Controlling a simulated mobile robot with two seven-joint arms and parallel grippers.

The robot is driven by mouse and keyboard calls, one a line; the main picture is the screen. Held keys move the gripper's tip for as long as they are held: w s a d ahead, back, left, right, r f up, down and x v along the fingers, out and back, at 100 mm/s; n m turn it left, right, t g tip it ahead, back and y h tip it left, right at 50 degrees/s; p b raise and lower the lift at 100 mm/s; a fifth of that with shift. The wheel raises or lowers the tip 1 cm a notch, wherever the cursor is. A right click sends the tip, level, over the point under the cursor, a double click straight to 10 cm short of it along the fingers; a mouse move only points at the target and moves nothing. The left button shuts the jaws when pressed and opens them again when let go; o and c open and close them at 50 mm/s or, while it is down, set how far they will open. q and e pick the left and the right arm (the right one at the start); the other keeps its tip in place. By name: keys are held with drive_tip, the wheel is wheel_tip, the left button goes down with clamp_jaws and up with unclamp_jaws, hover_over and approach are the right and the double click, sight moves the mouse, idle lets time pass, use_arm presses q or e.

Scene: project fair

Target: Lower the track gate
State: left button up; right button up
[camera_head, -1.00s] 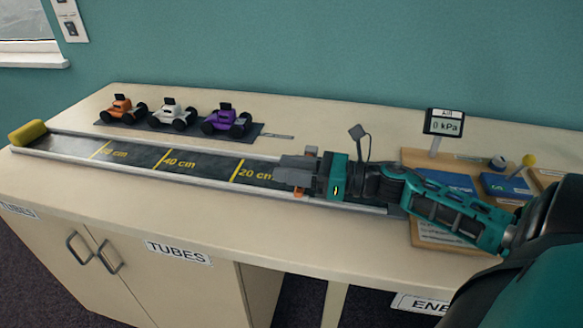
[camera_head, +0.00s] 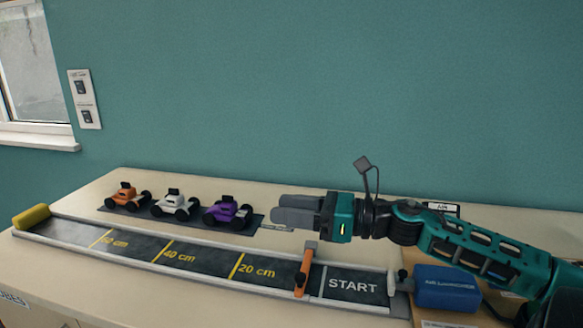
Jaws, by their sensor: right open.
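The track (camera_head: 205,262) runs along the bench, with yellow distance lines and a START area at its right end. My right gripper (camera_head: 288,210) is open and empty. It appears above and behind the gate, pointing left, with no contact visible. My left gripper is out of view.
Orange, white and purple toy cars (camera_head: 228,211) stand on a dark mat behind the track. A yellow bumper (camera_head: 32,216) closes the left end. A blue launcher box (camera_head: 446,288) sits at the right end, and a display is partly hidden behind my arm.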

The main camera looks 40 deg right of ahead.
wheel_tip(320, 180, up, 7)
drive_tip(key=p, duration=0.1)
drive_tip(key=shift+f, duration=0.15)
idle(0.5)
